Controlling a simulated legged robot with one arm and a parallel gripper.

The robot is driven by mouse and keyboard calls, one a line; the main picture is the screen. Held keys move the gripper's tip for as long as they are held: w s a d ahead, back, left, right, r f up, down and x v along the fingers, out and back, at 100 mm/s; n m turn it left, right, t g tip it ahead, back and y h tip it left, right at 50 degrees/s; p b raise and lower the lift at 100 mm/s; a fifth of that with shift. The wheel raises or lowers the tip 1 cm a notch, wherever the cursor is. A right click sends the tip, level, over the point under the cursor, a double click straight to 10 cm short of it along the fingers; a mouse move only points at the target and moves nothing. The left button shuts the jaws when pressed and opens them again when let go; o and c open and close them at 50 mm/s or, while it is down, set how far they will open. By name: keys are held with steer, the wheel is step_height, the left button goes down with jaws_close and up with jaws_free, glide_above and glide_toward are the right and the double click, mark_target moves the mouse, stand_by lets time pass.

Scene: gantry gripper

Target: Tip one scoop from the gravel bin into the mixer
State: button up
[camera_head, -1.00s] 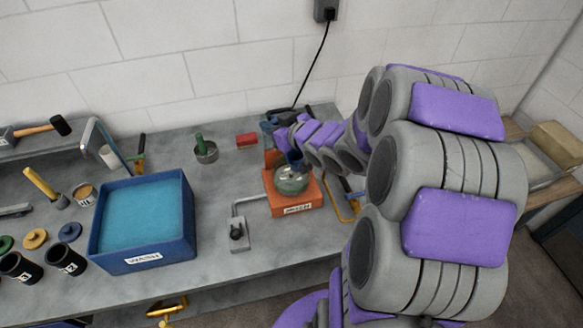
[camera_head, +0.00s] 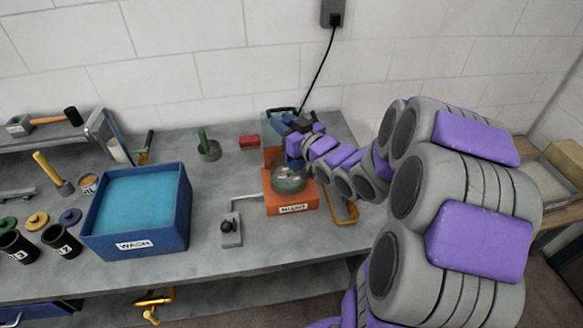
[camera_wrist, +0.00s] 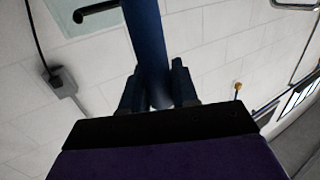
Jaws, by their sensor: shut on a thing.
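The mixer (camera_head: 292,202) is an orange unit with a label on its front, standing on the grey bench. Its glass bowl (camera_head: 290,180) is on top, and its contents are not clear. My gripper (camera_head: 297,143) is at the back rim of the bowl, above it. In the wrist view, my gripper (camera_wrist: 158,100) is shut on a long dark blue thing, the scoop (camera_wrist: 147,40), which runs up out of view between the fingers. In the head view, the scoop's dark blue end (camera_head: 293,150) shows over the bowl; what it holds is hidden. A tray of pale grey material (camera_head: 546,178), possibly the gravel bin, stands far right.
A blue WASH basin (camera_head: 137,240) stands left of the mixer. A small grey switch box (camera_head: 231,230) is in front left. A red block (camera_head: 249,141) and a green-handled tool in a pot (camera_head: 207,146) are behind. A yellow handle (camera_head: 350,212) is beside the mixer.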

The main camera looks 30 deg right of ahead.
steer(key=shift+s, duration=0.15)
steer(key=shift+r+p, duration=2.05)
steer(key=shift+r, duration=0.5)
steer(key=shift+a+f, duration=0.1)
